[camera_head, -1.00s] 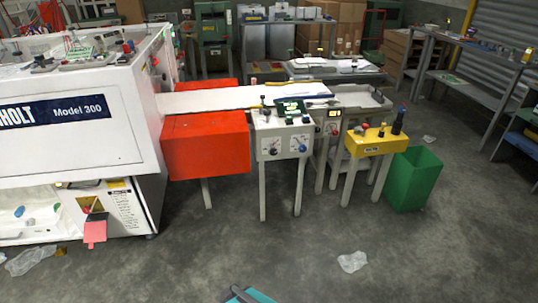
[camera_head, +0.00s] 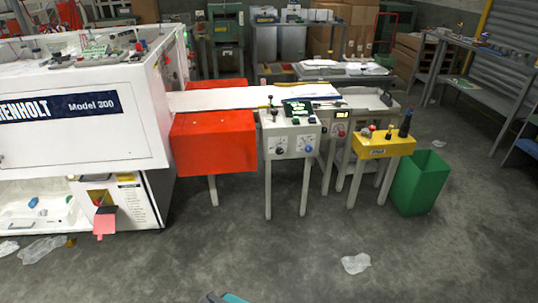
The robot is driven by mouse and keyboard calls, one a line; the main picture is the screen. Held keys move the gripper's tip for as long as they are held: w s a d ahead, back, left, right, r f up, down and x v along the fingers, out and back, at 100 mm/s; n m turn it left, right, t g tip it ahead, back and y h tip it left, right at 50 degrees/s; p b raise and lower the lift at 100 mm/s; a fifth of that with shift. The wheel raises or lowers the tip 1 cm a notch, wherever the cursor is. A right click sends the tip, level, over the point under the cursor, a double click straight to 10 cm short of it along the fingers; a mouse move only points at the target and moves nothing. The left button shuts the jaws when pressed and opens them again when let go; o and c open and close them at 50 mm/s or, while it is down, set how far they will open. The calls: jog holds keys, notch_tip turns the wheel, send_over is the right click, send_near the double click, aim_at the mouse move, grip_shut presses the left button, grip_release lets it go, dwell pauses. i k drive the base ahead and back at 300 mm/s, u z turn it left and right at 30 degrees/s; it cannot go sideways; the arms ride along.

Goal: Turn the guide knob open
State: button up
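A grey control box (camera_head: 292,133) on legs stands in the middle. Its front face has a dark knob (camera_head: 279,150) on the left and a blue knob (camera_head: 307,149) on the right, each on a white label plate. The labels are too small to read, so I cannot tell which is the guide knob or how either is turned. My gripper does not show. Only a small teal and grey piece, which seems to be part of my arm, shows at the bottom edge, well in front of the box.
A white machine marked Model 300 (camera_head: 88,140) fills the left. A red box (camera_head: 213,143) stands beside the control box. A yellow box (camera_head: 384,146) on legs and a green bin (camera_head: 419,181) are to the right.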

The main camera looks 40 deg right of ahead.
aim_at(279, 150)
jog(key=i, duration=1)
jog(key=u, duration=0.05)
